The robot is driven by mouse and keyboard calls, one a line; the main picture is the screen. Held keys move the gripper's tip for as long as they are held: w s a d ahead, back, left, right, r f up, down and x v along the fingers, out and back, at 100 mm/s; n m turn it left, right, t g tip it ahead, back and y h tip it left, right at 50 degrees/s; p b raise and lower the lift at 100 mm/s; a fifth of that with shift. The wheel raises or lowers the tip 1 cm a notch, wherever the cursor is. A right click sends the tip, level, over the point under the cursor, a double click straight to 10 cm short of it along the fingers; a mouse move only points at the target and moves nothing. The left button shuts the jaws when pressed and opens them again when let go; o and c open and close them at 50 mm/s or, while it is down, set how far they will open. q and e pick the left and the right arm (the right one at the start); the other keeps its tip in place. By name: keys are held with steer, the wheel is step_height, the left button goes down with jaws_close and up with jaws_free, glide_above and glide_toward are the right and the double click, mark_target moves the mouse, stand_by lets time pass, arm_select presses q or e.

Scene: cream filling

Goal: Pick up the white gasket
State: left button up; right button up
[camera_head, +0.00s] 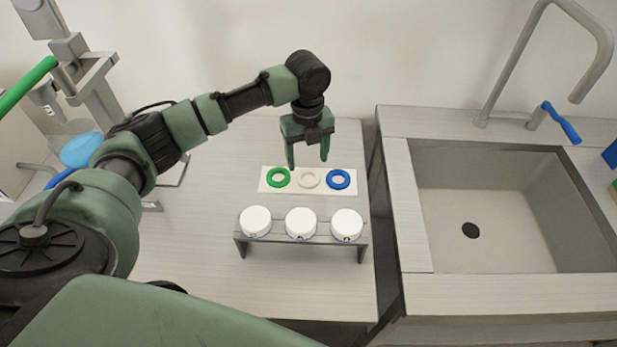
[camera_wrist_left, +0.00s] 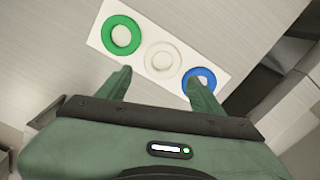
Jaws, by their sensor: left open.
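The white gasket (camera_head: 308,179) is a pale ring lying flat in the middle of a white strip (camera_head: 266,187). A green ring (camera_head: 278,178) lies on its left and a blue ring (camera_head: 339,179) on its right. My left gripper (camera_head: 308,166) is open and empty, above the strip with its fingers pointing down. In the left wrist view the white gasket (camera_wrist_left: 163,60) shows between and beyond the two fingertips (camera_wrist_left: 157,80). One finger partly overlaps the blue ring (camera_wrist_left: 204,75) there; the green ring (camera_wrist_left: 121,36) is clear. My right gripper is not in view.
A small grey rack (camera_head: 303,237) with three white-lidded jars (camera_head: 301,223) stands in front of the strip. A sink (camera_head: 520,210) with a faucet (camera_head: 545,50) is on the right. Lab equipment (camera_head: 90,90) stands at the left. The table between has free room.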

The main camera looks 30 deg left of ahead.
mark_target(308, 180)
arm_select(q)
steer(key=f, duration=0.2)
steer(key=f+p, duration=0.1)
steer(key=f, duration=0.3)
steer(key=shift+w+f+p, duration=0.2)
steer(key=shift+w+p, duration=0.1)
steer(key=shift+a+f, duration=0.1)
steer(key=shift+f, duration=0.15)
steer(key=c, duration=1.1)
steer(key=shift+r, duration=0.15)
